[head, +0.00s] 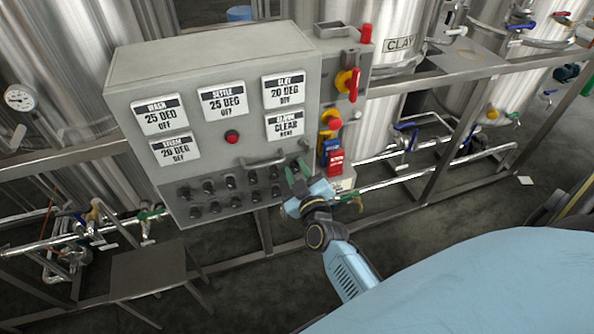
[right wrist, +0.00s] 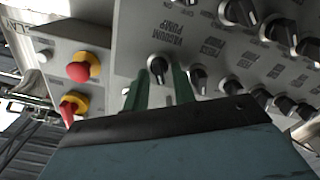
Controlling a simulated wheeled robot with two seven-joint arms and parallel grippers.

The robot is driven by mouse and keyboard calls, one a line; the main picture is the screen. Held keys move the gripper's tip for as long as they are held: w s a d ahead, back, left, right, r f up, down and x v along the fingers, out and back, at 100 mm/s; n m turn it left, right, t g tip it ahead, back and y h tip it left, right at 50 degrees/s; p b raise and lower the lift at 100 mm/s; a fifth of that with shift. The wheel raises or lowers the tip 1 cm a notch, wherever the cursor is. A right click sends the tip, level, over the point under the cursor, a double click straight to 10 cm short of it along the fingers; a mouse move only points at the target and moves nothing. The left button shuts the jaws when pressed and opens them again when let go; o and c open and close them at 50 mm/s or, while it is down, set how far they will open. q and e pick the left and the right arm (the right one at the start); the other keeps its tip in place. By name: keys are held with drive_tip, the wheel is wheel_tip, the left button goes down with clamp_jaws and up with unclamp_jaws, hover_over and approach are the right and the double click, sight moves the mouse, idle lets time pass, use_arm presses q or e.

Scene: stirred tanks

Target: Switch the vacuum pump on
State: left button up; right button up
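My right gripper (head: 296,172) is at the panel's lower right corner. In the right wrist view its two green fingers (right wrist: 159,78) stand apart, one to each side of the vacuum pump knob. Whether they touch it I cannot tell. In the head view the gripper hides this knob. My left gripper is not in view.
Other knobs (right wrist: 240,12) lie close to the right of my fingers. A red button on a yellow base (right wrist: 82,67) and a red-handled switch (right wrist: 72,106) are to the left. A metal bar handle (head: 263,156) juts from the panel. Steel tanks (head: 60,90) stand behind.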

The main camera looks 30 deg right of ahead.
clamp_jaws()
drive_tip(key=shift+m, duration=0.3)
drive_tip(key=m+p, duration=0.1)
drive_tip(key=m, duration=0.2)
drive_tip(key=shift+r, duration=0.1)
drive_tip(key=m+p, duration=0.1)
drive_tip(key=m, duration=0.2)
drive_tip(key=shift+d+m, duration=0.15)
drive_tip(key=shift+m, duration=0.25)
drive_tip(key=shift+d+m, duration=0.1)
drive_tip(key=shift+m, duration=2.1)
